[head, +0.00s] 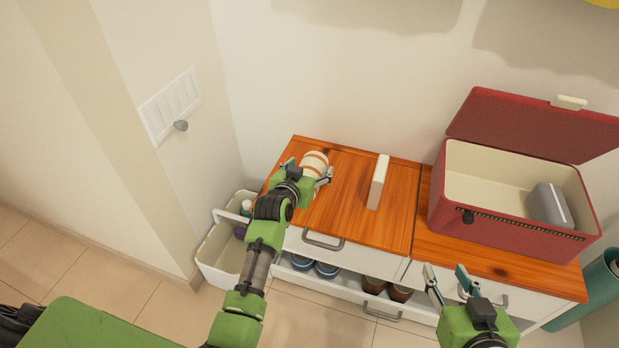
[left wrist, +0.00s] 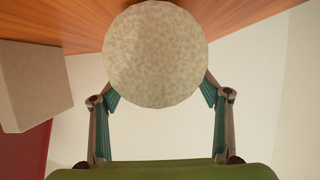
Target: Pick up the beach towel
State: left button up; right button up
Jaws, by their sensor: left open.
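The beach towel (head: 316,160) appears to be the white roll with orange stripes on the wooden cabinet top, near its back left. In the left wrist view its pale round end (left wrist: 155,54) faces the camera. My left gripper (head: 307,172) is open at the towel, with its fingers apart on either side of the roll's near end; I cannot tell whether they touch it. It partly hides the towel in the head view. My right gripper (head: 447,276) is open and empty in front of the cabinet, low in the head view.
A white upright block (head: 378,182) stands right of the towel. An open red cooler (head: 500,215) holds a grey item (head: 548,205). An open drawer (head: 345,290) below holds several cups or jars. A white bin (head: 220,255) stands left, a teal roll (head: 590,292) right.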

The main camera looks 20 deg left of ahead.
pick_arm(q)
jog(key=c, duration=1.3)
jog(key=shift+w, duration=0.1)
jog(key=shift+c, duration=0.2)
jog(key=shift+r, duration=0.1)
